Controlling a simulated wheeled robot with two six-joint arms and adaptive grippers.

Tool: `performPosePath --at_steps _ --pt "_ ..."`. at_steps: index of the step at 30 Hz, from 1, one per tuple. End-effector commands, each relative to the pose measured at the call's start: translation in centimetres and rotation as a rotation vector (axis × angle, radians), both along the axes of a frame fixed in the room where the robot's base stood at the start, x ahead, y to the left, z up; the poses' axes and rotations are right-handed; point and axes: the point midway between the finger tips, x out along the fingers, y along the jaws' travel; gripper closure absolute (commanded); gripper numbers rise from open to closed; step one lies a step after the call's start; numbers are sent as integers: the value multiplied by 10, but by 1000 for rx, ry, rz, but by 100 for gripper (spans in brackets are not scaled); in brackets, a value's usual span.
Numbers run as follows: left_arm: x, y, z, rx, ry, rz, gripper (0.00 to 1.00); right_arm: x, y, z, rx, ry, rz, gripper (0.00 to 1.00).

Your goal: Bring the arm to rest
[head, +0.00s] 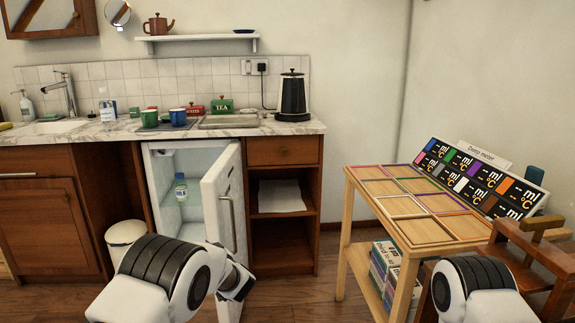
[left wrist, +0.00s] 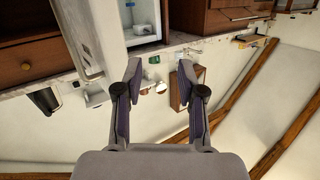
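My left arm (head: 175,280) is in the lower middle of the head view, in front of the open fridge, and its wrist overlaps the lower part of the fridge door. My left gripper (left wrist: 160,72) shows in the left wrist view with its two fingers apart and nothing between them. The wrist view is turned over, with the counter and fridge at its top. My right arm (head: 470,287) is at the lower right of the head view, by the wooden chair. My right gripper is not visible.
A white bin (head: 125,236) is left of the fridge. A wooden table (head: 350,225) with coloured frames and a display board (head: 480,180) is at right, beside a chair (head: 535,255).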

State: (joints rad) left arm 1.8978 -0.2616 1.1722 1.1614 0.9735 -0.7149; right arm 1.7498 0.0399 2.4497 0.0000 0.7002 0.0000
Motion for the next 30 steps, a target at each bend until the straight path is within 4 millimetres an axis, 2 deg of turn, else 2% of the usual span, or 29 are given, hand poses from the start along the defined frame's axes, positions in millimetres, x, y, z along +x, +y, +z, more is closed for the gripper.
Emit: performPosePath --at_steps 5,8,10,11,12,14,15,17,18,21,24,30 --pt "-32 33 -59 49 149 -7 61 0 0 0 0 0 0 60" --pt "-60 52 -101 73 259 -32 61 0 0 0 0 0 0 60" --pt "-89 65 -136 81 356 -62 61 0 0 0 0 0 0 60" --pt "-105 71 -152 82 405 -79 61 0 0 0 0 0 0 60" --pt "-129 77 -175 79 474 -106 61 0 0 0 0 0 0 60" --pt "-172 84 -209 59 587 -153 61 0 0 0 0 0 0 60" --pt "-203 87 -228 38 660 -184 61 0 0 0 0 0 0 60" --pt "-252 87 -254 -7 771 -234 61 0 0 0 0 0 0 60" --pt "-284 85 -267 -43 840 -265 61 0 0 0 0 0 0 60" --pt "-360 75 -286 -141 994 -334 61 0 0 0 0 0 0 60" --pt "-424 62 -291 -242 1117 -388 61 0 0 0 0 0 0 60" --pt "-524 29 -276 -441 1308 -464 61 0 0 0 0 0 0 60"
